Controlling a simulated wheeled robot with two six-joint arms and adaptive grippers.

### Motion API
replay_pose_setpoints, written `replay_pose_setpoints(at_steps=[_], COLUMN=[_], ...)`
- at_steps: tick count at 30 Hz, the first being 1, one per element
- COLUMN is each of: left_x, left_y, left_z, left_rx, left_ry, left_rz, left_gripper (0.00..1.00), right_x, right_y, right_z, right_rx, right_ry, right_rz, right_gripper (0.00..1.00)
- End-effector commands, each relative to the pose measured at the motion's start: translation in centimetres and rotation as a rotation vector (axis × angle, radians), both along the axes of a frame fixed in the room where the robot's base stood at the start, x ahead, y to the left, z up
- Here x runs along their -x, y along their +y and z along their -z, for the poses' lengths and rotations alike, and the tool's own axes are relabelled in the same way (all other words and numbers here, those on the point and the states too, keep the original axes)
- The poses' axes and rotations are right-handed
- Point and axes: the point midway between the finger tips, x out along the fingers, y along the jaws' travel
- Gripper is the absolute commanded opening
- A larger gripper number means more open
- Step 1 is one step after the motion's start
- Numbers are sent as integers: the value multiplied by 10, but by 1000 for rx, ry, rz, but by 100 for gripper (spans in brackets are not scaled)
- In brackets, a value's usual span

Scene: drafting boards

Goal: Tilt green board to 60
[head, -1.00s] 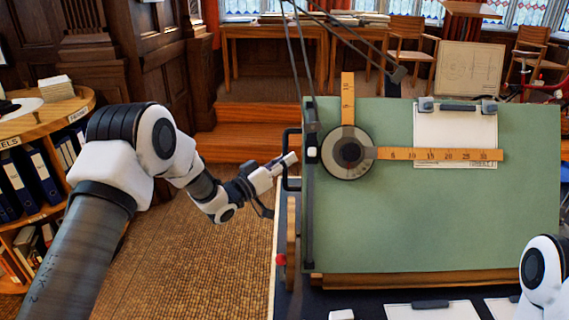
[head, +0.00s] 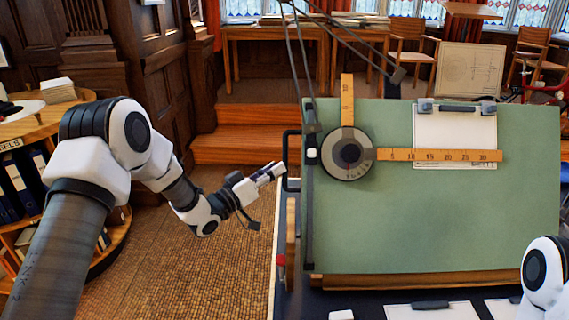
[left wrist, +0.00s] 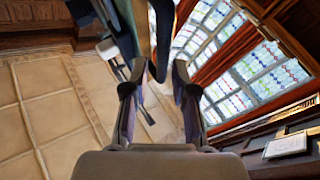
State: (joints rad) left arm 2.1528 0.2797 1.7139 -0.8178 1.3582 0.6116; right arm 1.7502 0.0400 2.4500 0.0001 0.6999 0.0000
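The green board (head: 400,222) stands steeply tilted on its base in the head view. A drafting head (head: 347,154) with two wooden rulers and a clipped white sheet (head: 440,136) are on its face. A dark handle (head: 289,162) sticks out from the board's left edge. My right gripper is out of view; only part of my right arm shows at lower right.
Papers and a clip (head: 430,305) lie on the dark surface in front of the board. A round wooden shelf (head: 45,122) with binders is at left. Wooden steps (head: 245,135) and a table stand behind. The floor between shelf and board is clear.

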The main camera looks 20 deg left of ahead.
Motion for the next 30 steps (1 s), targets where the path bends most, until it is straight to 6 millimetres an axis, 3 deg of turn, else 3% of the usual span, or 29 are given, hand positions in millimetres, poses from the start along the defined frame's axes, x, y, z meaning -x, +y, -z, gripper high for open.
replay_pose_setpoints(at_steps=[3,9,25,28,30], left_x=[27,57,62,64,71], left_y=[18,35,36,31,23], left_z=[6,13,15,37,72], left_rx=[6,5,0,-19,-54], left_ry=[2,0,4,64,162], left_rz=[-4,-1,1,-16,-45], left_gripper=[27,27,27,27,27], right_x=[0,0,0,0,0], right_y=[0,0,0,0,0], right_z=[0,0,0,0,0], right_rx=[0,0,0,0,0], right_ry=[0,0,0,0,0], right_rz=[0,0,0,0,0], right_gripper=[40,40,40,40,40])
